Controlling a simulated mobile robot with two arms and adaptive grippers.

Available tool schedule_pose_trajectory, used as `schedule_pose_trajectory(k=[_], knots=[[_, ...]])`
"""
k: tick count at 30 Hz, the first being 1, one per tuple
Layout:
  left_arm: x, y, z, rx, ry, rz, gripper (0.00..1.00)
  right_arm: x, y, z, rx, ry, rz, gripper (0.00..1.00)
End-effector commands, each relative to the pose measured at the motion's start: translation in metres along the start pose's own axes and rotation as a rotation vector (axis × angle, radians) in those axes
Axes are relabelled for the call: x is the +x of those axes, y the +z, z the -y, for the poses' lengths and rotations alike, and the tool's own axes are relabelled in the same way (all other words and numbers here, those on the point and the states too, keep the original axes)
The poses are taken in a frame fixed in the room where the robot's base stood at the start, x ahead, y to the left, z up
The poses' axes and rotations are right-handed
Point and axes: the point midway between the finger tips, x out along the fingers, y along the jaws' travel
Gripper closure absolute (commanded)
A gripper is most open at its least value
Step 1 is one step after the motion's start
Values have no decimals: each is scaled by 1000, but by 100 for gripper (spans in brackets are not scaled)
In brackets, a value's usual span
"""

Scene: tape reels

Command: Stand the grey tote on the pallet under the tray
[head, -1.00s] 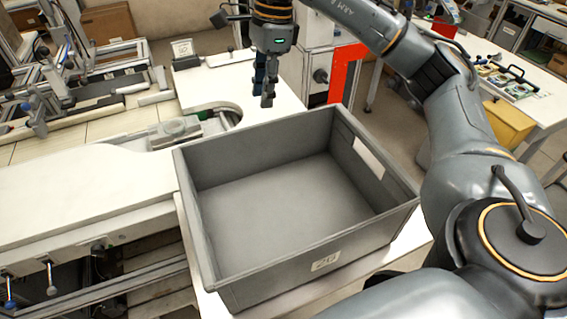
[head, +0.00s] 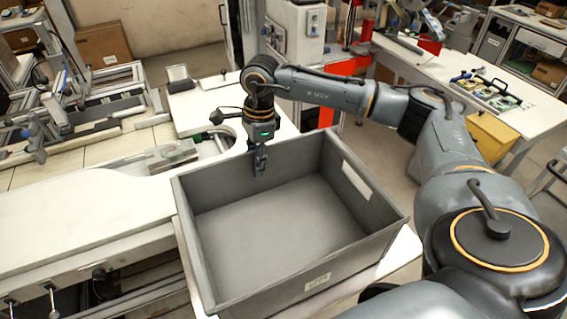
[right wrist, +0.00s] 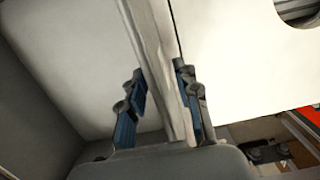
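The grey tote (head: 300,285) is empty and stands upright on a white surface (head: 385,272), with a pale label on its near wall. My right gripper (head: 259,163) reaches down at its far wall, with one finger visible inside. In the right wrist view the fingers (right wrist: 163,95) straddle the tote's wall (right wrist: 165,60), one on each side. A gap shows beside the left finger; the right finger is very near the wall. My left gripper is out of view. I cannot make out a pallet or tray for certain.
A white bench (head: 80,225) runs along the left of the tote. Beyond it are metal frames (head: 50,120). At right stand a white table (head: 500,90) with small parts and a yellow bin (head: 490,135). The tote's inside is clear.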

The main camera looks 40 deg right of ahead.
Motion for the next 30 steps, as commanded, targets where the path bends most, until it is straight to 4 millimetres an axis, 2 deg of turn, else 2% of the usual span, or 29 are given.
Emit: schedule_pose_trajectory(k=[4,10,15,30], knots=[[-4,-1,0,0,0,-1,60,10,0,0,0,1,0,68],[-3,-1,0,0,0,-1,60,11,0,0,0,0,1,68],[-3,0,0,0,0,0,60,11,0,0,0,0,1,100],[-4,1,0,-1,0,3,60,9,0,0,0,-2,3,100]])
